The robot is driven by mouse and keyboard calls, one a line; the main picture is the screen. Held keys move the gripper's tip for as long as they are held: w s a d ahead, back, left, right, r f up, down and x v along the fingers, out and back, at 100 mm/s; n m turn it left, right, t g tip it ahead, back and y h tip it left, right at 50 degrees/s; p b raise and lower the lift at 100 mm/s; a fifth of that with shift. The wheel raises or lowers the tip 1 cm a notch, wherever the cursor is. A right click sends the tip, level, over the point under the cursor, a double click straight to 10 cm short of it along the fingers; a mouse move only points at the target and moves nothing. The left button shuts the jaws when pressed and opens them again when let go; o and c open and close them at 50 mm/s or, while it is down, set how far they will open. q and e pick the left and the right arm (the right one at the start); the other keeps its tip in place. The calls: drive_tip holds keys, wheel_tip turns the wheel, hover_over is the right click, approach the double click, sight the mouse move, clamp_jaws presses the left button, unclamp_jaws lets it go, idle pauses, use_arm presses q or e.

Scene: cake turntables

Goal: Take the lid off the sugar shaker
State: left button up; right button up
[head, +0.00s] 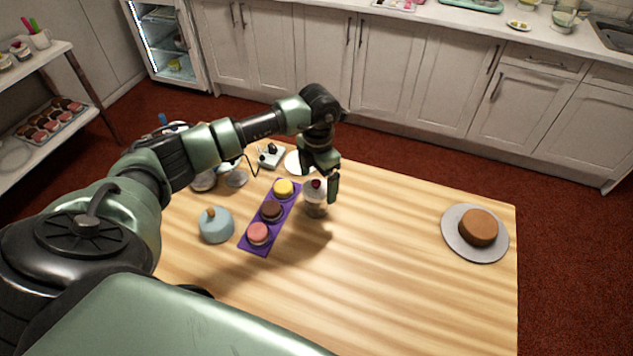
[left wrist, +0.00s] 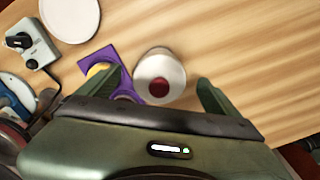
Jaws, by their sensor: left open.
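The sugar shaker appears to be the pale, rounded thing (head: 315,208) with a dark red knob on its lid (head: 316,184). It stands upright on the wooden table, just right of the purple tray. My left gripper (head: 322,187) points down over it, open. In the left wrist view the shaker (left wrist: 160,66) and its red knob (left wrist: 158,88) show between the two spread fingers of the left gripper (left wrist: 159,86), with visible room on both sides. I cannot tell whether either finger touches it. My right gripper is not in view.
The purple tray (head: 249,240) with yellow, brown and pink cakes lies close left of the shaker. A blue-grey lidded pot (head: 215,226) stands farther left. A white plate (head: 294,162) and a small device (head: 271,156) lie behind. A cake stand (head: 462,248) is right; the table between is clear.

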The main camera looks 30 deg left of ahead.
use_arm(q)
drive_tip(key=shift+f, duration=0.55)
drive_tip(key=c, duration=1.4)
drive_tip(key=shift+r, duration=0.1)
